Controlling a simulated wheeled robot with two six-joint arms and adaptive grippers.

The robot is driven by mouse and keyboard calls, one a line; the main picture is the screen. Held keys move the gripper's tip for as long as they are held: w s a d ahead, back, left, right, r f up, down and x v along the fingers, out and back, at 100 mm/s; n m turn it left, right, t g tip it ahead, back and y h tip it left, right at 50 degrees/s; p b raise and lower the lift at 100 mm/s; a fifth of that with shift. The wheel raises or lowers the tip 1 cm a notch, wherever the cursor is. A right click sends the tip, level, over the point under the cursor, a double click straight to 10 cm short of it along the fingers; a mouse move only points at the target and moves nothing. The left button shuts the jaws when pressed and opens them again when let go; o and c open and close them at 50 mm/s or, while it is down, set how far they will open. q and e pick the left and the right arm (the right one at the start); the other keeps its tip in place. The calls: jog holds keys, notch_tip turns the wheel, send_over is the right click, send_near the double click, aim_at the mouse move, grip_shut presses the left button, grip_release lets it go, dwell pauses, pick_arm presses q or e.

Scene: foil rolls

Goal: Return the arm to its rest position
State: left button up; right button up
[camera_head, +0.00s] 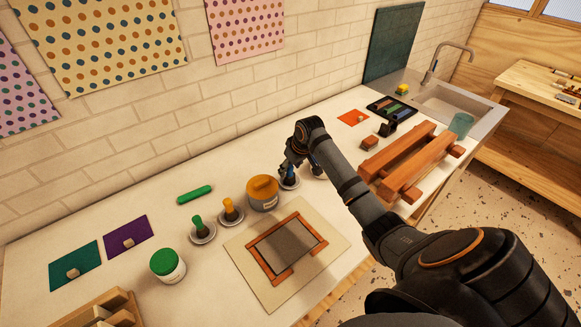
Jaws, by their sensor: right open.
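My left gripper is not in view.
A framed grey panel (286,250) lies on a beige mat (250,273). Green-handled (197,222) and yellow-handled (229,207) tools stand in dishes. A green roll (194,194) lies behind; a green-lidded jar (167,264) stands left. A wooden rack (405,160) is right of my arm.

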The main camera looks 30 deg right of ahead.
jog(key=o, duration=0.3)
dwell(0.4)
notch_tip(320, 180, up, 9)
jog(key=p, duration=1)
jog(key=shift+r+p, duration=0.1)
jog(key=shift+p, duration=0.25)
dwell(0.5)
